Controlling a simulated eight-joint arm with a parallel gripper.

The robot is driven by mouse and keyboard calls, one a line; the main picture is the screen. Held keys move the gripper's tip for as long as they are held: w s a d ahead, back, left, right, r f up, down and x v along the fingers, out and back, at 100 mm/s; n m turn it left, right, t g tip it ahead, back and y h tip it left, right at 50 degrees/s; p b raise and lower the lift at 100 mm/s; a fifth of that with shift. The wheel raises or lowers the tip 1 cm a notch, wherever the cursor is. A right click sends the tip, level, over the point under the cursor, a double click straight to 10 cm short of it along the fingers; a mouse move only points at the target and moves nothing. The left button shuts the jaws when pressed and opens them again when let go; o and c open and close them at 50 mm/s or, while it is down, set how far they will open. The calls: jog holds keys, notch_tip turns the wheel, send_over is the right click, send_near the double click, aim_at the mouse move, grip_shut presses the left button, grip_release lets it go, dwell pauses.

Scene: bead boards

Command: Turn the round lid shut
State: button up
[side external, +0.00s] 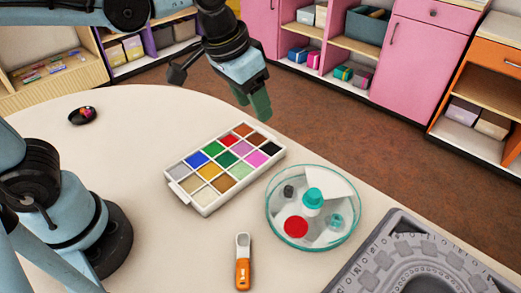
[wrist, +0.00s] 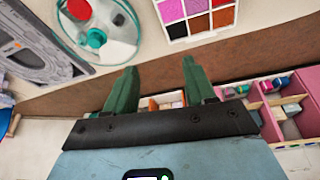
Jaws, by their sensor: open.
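My gripper (side external: 259,104) is above the table's far edge, behind the colour tray and well apart from the dish. In the wrist view its green fingers (wrist: 159,68) are spread with nothing between them. The dish (wrist: 137,42) is at upper left there, partly cut off.
A white tray of coloured squares (side external: 205,209) lies left of the dish. An orange-handled tool (side external: 242,268) lies in front, a grey moulded tray (side external: 385,235) at right. A small black dish (side external: 83,116) is at far left. Shelves and pink cabinets (side external: 420,60) stand behind.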

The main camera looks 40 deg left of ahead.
aim_at(315, 192)
jog(key=w+d+f+m+g+y, duration=0.15)
jog(key=d+g, duration=0.25)
jog(key=d, duration=1.1)
jog(key=shift+m+h, duration=0.25)
jog(key=shift+m, duration=0.2)
notch_tip(315, 192, down, 12)
jog(key=shift+c, duration=0.5)
grip_shut()
